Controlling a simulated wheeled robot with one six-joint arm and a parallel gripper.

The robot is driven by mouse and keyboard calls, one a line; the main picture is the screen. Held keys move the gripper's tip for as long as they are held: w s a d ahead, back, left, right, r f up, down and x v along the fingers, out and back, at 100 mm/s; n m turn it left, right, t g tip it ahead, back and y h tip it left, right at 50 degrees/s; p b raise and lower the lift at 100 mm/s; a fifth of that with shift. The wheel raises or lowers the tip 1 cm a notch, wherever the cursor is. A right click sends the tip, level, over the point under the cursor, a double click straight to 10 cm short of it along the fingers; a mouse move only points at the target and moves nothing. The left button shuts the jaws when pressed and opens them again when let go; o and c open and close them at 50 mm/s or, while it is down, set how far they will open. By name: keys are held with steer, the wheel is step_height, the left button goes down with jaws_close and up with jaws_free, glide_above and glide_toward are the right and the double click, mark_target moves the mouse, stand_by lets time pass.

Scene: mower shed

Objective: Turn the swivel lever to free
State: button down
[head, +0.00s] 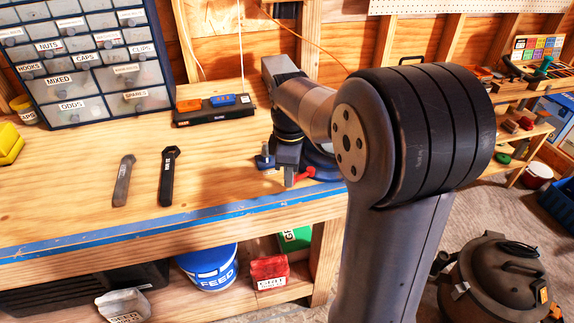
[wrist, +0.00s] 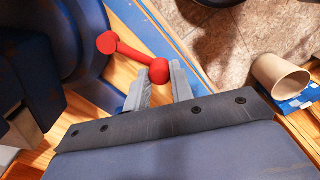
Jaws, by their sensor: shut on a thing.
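The swivel lever (wrist: 132,52) is a red rod with a ball at each end, beside the dark blue vise base (wrist: 72,45) in the wrist view. In the head view the red lever (head: 305,174) shows small at the vise (head: 322,160), near the bench's front edge. My gripper (wrist: 160,76) is shut on the lever's near ball, with one grey finger on each side. In the head view my gripper (head: 289,178) points down beside the lever, and my arm hides much of the vise. No free or lock marking is readable.
A black tray (head: 213,110) and a drawer cabinet (head: 85,60) stand behind. The bench's blue front edge (head: 170,222) is close.

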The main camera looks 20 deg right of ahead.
steer(key=s+n, duration=0.1)
steer(key=n, duration=0.1)
steer(key=s+d+n+p, duration=0.1)
steer(key=n, duration=0.1)
steer(key=shift+s+d+r, duration=0.1)
steer(key=shift+s+d, duration=0.05)
steer(key=shift+d, duration=0.05)
steer(key=shift+s+d+n+p, duration=0.3)
steer(key=shift+d+n, duration=0.15)
steer(key=shift+n, duration=0.65)
steer(key=shift+s+d+n+p, duration=0.15)
steer(key=shift+s+d+n, duration=0.25)
steer(key=shift+n, duration=0.7)
steer(key=shift+d, duration=0.1)
steer(key=c, duration=1.2)
jaws_free()
step_height(320, 180, up, 11)
steer(key=shift+f, duration=0.3)
